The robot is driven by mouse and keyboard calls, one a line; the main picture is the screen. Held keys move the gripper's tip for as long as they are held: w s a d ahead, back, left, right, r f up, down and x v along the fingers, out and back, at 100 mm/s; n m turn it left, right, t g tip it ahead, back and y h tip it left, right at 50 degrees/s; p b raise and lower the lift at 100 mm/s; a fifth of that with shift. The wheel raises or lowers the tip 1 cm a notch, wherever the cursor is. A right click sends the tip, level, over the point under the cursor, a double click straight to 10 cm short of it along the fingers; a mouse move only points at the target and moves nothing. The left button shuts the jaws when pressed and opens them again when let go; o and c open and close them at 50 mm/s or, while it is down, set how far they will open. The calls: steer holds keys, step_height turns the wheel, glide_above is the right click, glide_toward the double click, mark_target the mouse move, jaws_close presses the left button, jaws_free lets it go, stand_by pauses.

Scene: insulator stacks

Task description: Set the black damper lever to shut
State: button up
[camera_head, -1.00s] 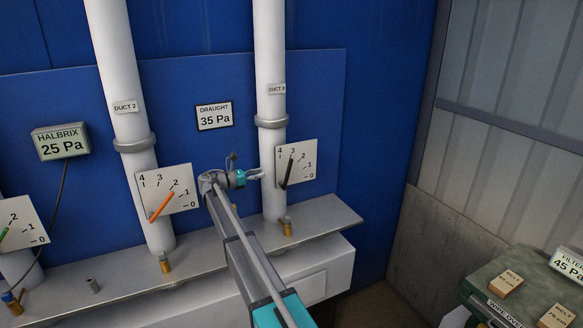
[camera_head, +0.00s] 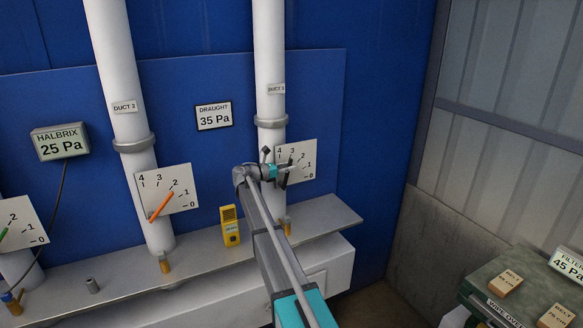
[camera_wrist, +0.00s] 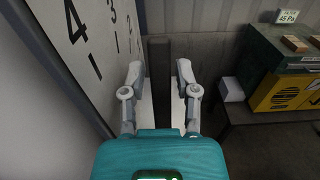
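The black damper lever (camera_wrist: 160,85) stands upright between the two fingers in the wrist view, with gaps visible on both sides. It belongs to the white dial plate (camera_head: 308,160) numbered 0 to 4 on the duct 3 pipe (camera_head: 270,60). My gripper (camera_wrist: 159,72) is open around the lever, its fingers not closed on it. In the head view my gripper (camera_head: 284,172) is in front of the plate's left part and covers most of the lever, so its exact reading is hard to tell there.
Duct 2's plate with an orange lever (camera_head: 162,206) is to the left. A yellow handheld meter (camera_head: 230,226) stands on the grey shelf (camera_head: 335,212) beside my arm. A draught sign (camera_head: 214,116) reads 35 Pa. A green bench with belt blocks (camera_head: 506,284) is at right.

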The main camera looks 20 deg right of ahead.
steer(key=shift+d, duration=0.25)
jaws_close()
steer(key=shift+d, duration=0.2)
steer(key=shift+w, duration=0.1)
